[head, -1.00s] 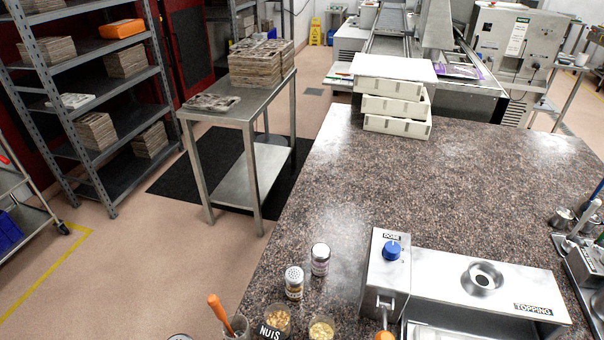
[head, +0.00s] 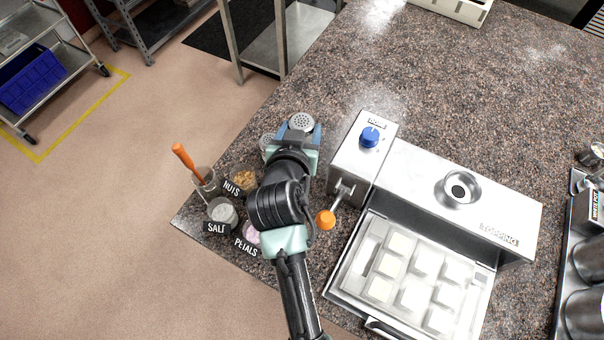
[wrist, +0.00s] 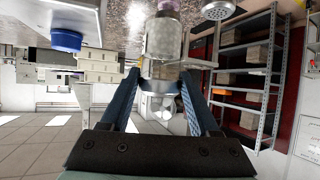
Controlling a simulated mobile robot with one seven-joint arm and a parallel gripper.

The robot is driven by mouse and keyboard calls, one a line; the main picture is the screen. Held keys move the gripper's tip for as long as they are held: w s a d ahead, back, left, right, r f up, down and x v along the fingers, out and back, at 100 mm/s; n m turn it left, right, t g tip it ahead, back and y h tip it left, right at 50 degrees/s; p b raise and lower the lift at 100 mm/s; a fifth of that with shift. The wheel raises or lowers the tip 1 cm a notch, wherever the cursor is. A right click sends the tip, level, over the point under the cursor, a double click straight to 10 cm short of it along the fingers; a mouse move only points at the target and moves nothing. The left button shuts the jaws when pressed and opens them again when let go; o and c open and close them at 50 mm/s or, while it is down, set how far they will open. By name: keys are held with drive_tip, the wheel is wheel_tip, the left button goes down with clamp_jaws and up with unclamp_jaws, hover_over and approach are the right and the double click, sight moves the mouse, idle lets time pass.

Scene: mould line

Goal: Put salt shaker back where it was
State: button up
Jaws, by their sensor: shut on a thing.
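A glass shaker with a perforated metal lid (head: 302,121) is between the blue fingers of my gripper (head: 299,131). In the wrist view, which is upside down, the shaker (wrist: 163,42) has clear glass and a purplish band toward its base; the fingers close around its lid end. I cannot read a label that says whether it holds salt. A second shaker (head: 267,141) stands just left of the gripper, mostly hidden by it; its perforated lid shows in the wrist view (wrist: 217,9). Whether the held shaker touches the counter is hidden.
Jars labelled NUTS (head: 245,179), SALT (head: 221,212) and PETALS (head: 254,234) stand by the counter's left edge, with an orange-handled tool (head: 184,157). The topping machine (head: 440,180) with a blue knob (head: 370,136) is close right.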

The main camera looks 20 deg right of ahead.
drive_tip(key=f, duration=1.2)
drive_tip(key=shift+w+d+f, duration=0.1)
drive_tip(key=shift+d+f, duration=0.1)
drive_tip(key=shift+f, duration=0.05)
drive_tip(key=shift+f, duration=0.2)
drive_tip(key=o, duration=1.2)
drive_tip(key=shift+r, duration=0.15)
